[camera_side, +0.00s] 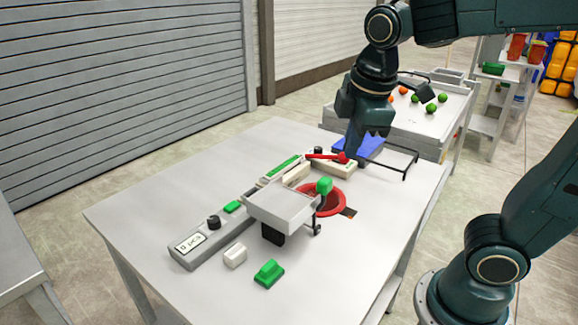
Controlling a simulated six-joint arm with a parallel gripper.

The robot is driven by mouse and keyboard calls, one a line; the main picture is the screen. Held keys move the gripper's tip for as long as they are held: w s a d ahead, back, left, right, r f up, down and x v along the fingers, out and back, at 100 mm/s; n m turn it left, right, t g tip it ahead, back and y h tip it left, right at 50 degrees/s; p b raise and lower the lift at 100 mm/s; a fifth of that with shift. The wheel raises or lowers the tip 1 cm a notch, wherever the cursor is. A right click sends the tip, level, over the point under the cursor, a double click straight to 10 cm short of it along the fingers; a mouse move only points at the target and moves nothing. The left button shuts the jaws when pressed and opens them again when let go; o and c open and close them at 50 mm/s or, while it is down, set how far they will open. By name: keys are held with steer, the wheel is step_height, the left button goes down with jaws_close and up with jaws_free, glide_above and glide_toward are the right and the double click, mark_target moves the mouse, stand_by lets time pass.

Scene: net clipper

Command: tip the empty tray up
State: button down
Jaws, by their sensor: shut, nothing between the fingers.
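A light grey tray (283,205) with nothing in it sits flat on a dark support on the table, near the middle of the side view. My gripper (352,152) is shut and empty. It points down behind and to the right of the tray, close to the red lever (322,156) of a pale device. I cannot tell whether it touches the lever. A blue panel (360,147) lies partly hidden behind my gripper.
A red ring (333,203) around a dark opening lies right of the tray. A long grey unit (190,249) with a black knob runs along the left. A white block (235,255) and a green block (269,273) lie in front. The table's left side is clear.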

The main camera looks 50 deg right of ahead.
steer(key=w+a+f+n+g+h, duration=0.1)
steer(key=w+a+f+n+g, duration=0.1)
steer(key=w+a+n, duration=0.3)
steer(key=shift+w+f+n+g, duration=0.25)
steer(key=shift+w+n, duration=1)
steer(key=shift+n, duration=0.65)
steer(key=d+f, duration=0.6)
steer(key=f, duration=0.3)
steer(key=shift+d+f, duration=0.15)
steer(key=shift+f, duration=0.2)
steer(key=shift+d, duration=0.15)
